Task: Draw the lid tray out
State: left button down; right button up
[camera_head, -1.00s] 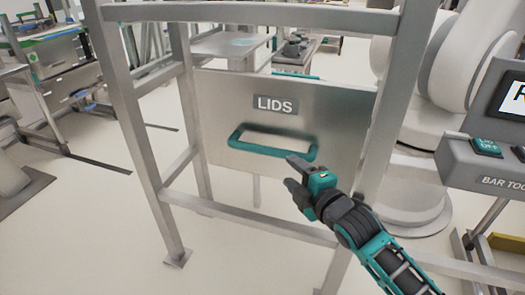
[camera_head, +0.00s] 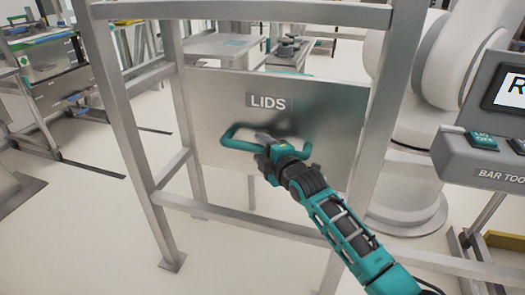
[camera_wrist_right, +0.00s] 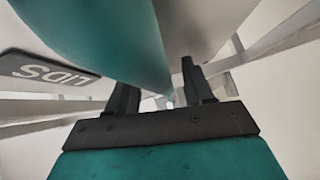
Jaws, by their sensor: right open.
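The lid tray (camera_head: 212,112) has a metal front panel with a "LIDS" label (camera_head: 269,101) and hangs in a grey metal frame. Its teal loop handle (camera_head: 229,134) sticks out below the label. My right gripper (camera_head: 266,139) is at the middle of the handle, with its fingertips at the bar and hiding part of it. In the right wrist view the handle (camera_wrist_right: 115,40) looms large just beyond the open fingers (camera_wrist_right: 160,82). I cannot tell whether they touch it. My left gripper is not in view.
Frame posts (camera_head: 122,130) stand on both sides of the tray, with a crossbar (camera_head: 250,217) below it. A console (camera_head: 490,150) stands at the right, near a white robot arm (camera_head: 420,110). The floor at the left front is clear.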

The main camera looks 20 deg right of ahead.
grip_shut()
dwell(0.5)
